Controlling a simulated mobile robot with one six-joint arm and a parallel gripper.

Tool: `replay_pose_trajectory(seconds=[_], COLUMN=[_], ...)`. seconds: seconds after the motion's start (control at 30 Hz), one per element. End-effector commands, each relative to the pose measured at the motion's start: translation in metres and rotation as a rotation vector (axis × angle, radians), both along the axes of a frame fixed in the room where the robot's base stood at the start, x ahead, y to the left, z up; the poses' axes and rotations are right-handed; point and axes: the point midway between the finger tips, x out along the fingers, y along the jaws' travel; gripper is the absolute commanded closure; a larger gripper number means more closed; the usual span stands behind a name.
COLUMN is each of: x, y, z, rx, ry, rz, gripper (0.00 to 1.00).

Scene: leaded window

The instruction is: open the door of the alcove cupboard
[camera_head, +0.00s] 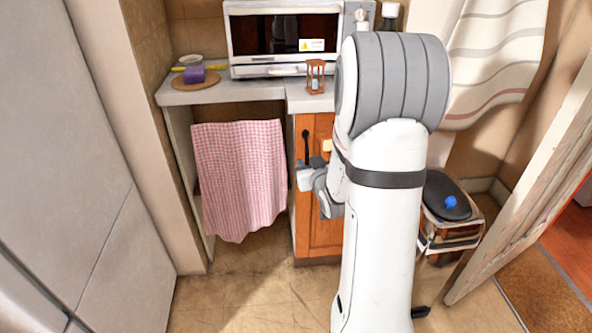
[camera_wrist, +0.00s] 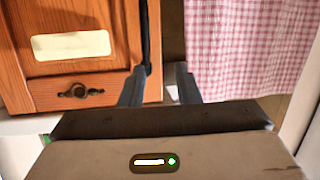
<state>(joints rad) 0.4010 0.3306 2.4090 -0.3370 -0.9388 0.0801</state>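The alcove cupboard's orange wooden door (camera_head: 325,222) stands under the counter and looks shut; my arm hides its right part. A dark upright bar handle (camera_head: 306,146) is on its left side. In the wrist view the door (camera_wrist: 95,20) fills the upper left, and the handle (camera_wrist: 146,40) runs down along its right edge. My gripper (camera_head: 309,163) is at the lower part of the handle. In the wrist view my gripper (camera_wrist: 160,80) is open with a clear gap. The handle's end is close to the left finger; I cannot tell whether they touch.
A pink checked cloth (camera_head: 240,175) hangs just left of the door, and it is beside the right finger in the wrist view (camera_wrist: 245,45). A black-lidded bin (camera_head: 447,200) stands right of my body.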

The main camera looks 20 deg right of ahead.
Motion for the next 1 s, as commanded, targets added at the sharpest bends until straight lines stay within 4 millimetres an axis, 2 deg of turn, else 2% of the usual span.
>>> replay_pose_trajectory(seconds=[0.03,0.23,0.43,0.8,1.0], x=[0.002,0.004,0.012,0.067,0.08], y=[-0.008,-0.021,-0.024,-0.028,-0.029], z=[-0.028,-0.052,-0.053,-0.053,-0.052], rx=[0.006,0.022,0.027,0.027,0.028], ry=[-0.047,-0.208,-0.254,-0.254,-0.253], rz=[0.003,0.021,0.029,0.03,0.03], gripper=[0.71,0.71,0.71,0.71,0.71])
